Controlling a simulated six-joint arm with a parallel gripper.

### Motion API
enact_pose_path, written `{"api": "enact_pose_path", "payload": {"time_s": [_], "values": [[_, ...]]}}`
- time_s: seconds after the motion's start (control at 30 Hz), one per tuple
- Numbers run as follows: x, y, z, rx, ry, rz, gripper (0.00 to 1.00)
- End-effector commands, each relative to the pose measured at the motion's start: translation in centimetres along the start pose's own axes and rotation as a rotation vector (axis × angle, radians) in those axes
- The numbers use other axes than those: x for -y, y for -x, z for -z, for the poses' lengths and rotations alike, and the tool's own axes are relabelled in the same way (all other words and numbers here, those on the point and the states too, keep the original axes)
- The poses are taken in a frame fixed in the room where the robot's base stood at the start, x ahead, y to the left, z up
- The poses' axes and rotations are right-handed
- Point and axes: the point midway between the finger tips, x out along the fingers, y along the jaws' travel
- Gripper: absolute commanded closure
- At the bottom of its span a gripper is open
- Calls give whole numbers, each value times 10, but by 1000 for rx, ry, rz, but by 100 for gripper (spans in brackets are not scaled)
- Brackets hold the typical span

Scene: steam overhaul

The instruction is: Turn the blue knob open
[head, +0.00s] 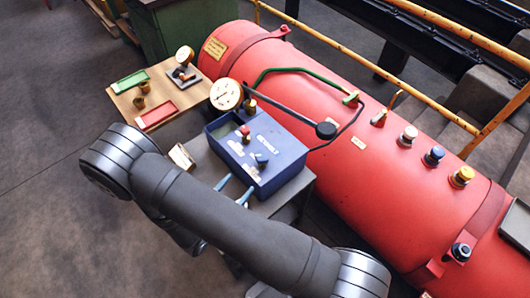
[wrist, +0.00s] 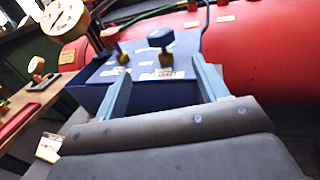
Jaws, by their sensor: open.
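The blue knob (head: 261,159) stands on the top of a blue box (head: 285,178). In the wrist view the knob (wrist: 160,38) has a dark blue cap on a brass stem and lies ahead, between the lines of my two fingers. My gripper (head: 234,190) is open and empty at the near edge of the blue box, with its pale blue fingers (wrist: 160,78) apart. The fingers do not touch the knob. A second blue knob (head: 433,156) is on the red boiler, far to the right of my gripper.
A red knob (head: 244,131) stands on the same box, close to the blue one. A round gauge (head: 226,94) rises behind the box. A wooden table (head: 122,102) with green and red trays is at left. The red boiler (head: 330,100) fills the space behind.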

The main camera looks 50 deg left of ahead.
Motion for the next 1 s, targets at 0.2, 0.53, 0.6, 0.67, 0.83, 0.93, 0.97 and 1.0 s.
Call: {"api": "enact_pose_path", "payload": {"time_s": [0.2, 0.53, 0.6, 0.67, 0.83, 0.93, 0.97, 1.0], "values": [[2, -36, 0, 1, 0, 5, 33], [2, -90, 0, 2, 0, 4, 33], [2, -102, 0, 2, 0, 4, 33], [2, -112, 0, 2, -1, 4, 33], [2, -137, 0, 2, -2, 3, 33], [1, -148, 0, 2, -2, 2, 33], [1, -151, 0, 2, -1, 1, 33], [1, -154, 0, 2, -1, 0, 33]]}}
